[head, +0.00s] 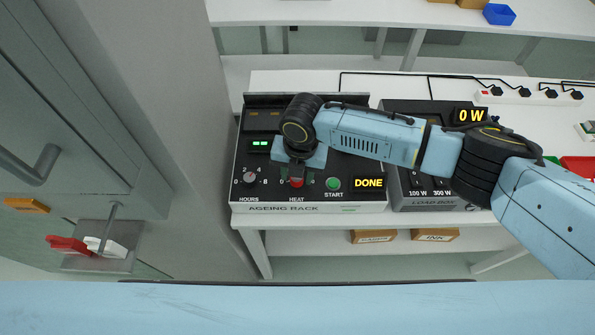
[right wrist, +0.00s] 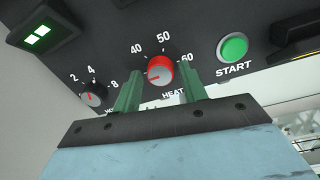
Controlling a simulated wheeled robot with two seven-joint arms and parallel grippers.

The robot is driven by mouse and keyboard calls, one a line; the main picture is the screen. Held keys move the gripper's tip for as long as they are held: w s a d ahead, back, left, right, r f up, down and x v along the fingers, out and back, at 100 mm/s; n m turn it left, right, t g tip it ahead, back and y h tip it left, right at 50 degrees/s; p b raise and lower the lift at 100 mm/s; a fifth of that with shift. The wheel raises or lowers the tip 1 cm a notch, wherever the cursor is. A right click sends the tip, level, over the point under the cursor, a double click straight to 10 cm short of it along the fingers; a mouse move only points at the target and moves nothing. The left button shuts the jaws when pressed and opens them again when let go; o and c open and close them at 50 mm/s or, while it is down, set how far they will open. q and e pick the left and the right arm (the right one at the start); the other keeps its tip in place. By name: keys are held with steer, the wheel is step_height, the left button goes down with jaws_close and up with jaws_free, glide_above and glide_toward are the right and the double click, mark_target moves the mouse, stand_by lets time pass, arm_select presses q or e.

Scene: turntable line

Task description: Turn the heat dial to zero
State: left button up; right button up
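The heat dial (right wrist: 160,70) is a red knob with a pale face on the dark ageing rack panel (head: 262,170). In the right wrist view, marks 40, 50 and 60 show around its top; its lower marks are hidden. A red line on its face seems to point left. In the head view the dial (head: 296,183) is partly covered by my right gripper (head: 297,173). The right gripper's green fingers (right wrist: 158,85) are apart, one on each side of the dial, with a visible gap at least on the left. My left gripper is out of view.
The hours dial (head: 250,178) is left of the heat dial and the green start button (head: 333,183) right of it. A lit DONE display (head: 369,183) is beyond. The load box (head: 432,203) stands on the right, partly under my arm.

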steer(key=shift+o, duration=0.6)
step_height(320, 180, up, 13)
steer(key=shift+d+r, duration=0.15)
steer(key=shift+d, duration=0.25)
